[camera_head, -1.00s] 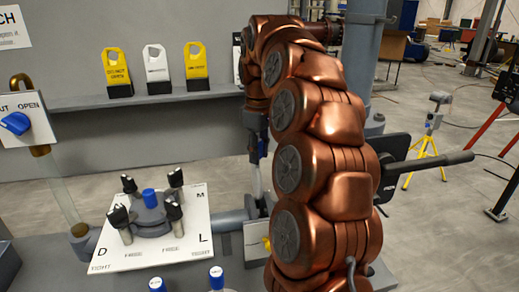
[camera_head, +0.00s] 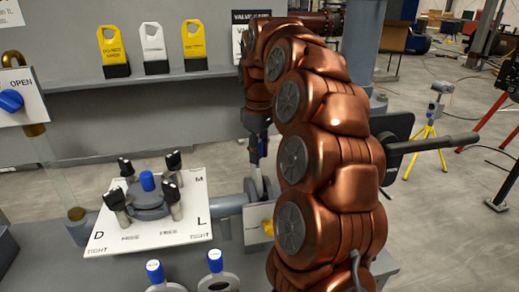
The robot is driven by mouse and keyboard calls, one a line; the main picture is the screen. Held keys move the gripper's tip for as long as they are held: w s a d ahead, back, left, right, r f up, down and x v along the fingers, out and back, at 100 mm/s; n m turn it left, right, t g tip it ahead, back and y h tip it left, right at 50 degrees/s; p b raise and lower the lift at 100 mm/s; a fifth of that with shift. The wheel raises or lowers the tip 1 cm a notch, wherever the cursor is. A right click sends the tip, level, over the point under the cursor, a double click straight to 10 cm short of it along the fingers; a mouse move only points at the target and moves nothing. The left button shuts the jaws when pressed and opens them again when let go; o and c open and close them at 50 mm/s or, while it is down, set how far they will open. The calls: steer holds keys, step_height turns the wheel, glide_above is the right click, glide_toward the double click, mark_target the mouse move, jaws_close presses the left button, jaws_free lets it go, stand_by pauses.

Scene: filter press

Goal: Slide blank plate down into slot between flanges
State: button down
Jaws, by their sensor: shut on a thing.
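My gripper (camera_head: 258,146) hangs fingers down at the end of my copper arm, right of the white board. It is shut on a thin pale piece, apparently the blank plate (camera_head: 259,166), which is narrow and seen nearly edge-on. Its lower end is at the grey flanges (camera_head: 250,188) on the horizontal pipe. I cannot tell how deep it sits between them. My arm hides the right side of the flanges and the pipe beyond.
A white board (camera_head: 195,230) marked TIGHT and FREE carries several black-handled bolts. Blue-topped ring pieces (camera_head: 216,262) stand in front. Tags (camera_head: 113,45) stand on a shelf behind. A blue valve knob (camera_head: 10,100) is at left.

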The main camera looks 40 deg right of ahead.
mark_target(259, 173)
steer(key=shift+f+b, duration=1.6)
steer(key=shift+f, duration=2.05)
steer(key=c, duration=0.7)
jaws_free()
steer(key=shift+r, duration=3.7)
